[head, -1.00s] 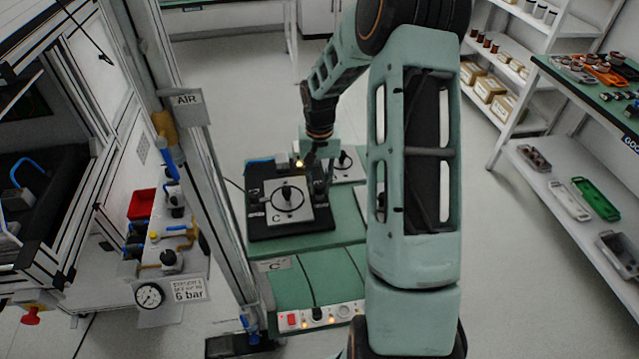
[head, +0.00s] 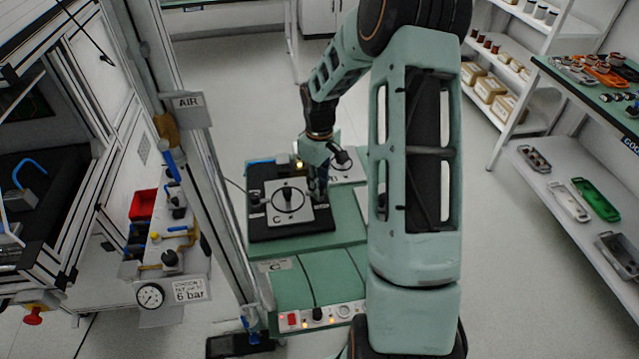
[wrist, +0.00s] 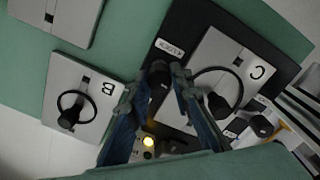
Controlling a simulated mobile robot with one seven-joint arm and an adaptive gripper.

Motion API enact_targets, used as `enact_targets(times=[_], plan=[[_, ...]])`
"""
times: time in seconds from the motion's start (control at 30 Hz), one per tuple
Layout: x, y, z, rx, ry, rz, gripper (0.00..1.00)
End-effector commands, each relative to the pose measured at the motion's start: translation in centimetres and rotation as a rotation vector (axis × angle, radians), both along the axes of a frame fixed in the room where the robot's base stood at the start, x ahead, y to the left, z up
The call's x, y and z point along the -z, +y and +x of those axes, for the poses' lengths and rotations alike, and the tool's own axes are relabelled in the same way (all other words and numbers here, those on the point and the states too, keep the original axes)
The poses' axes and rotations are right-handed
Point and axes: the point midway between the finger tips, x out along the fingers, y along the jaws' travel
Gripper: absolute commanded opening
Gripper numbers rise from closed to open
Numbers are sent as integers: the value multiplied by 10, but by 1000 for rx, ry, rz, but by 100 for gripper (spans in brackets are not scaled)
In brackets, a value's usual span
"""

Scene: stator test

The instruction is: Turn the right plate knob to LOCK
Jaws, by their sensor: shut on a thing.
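The grey plate marked C (head: 274,212) sits on a black base (head: 290,233) on the green bench. In the wrist view, the plate (wrist: 235,55) is right of centre. My gripper (head: 318,194) is down at the base's right edge. In the wrist view, its two fingers (wrist: 156,82) are closed around a dark knob (wrist: 158,76), beside a small label (wrist: 168,47) that appears to read LOCK. The knob's pointer direction is hidden. In the head view, the gripper covers this knob. A second dark knob (head: 254,198) is on the base's left side.
Plate B (head: 347,172) lies behind and right of the base; it also shows in the wrist view (wrist: 88,102). A yellow lamp (head: 299,164) glows at the back. A post with an AIR sign (head: 188,102) stands left. A switch panel (head: 318,317) is in front.

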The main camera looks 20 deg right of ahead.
Motion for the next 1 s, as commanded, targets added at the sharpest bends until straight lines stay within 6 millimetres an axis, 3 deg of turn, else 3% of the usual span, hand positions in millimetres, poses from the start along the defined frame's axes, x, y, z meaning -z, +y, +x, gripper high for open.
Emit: enact_targets(times=[0.33,0.87,0.9,1.0], plan=[[-1,0,2,-133,-4,-1,0],[-1,0,2,-153,-5,0,0],[-1,0,2,-152,-5,0,24],[-1,0,1,-152,-4,-1,35]])
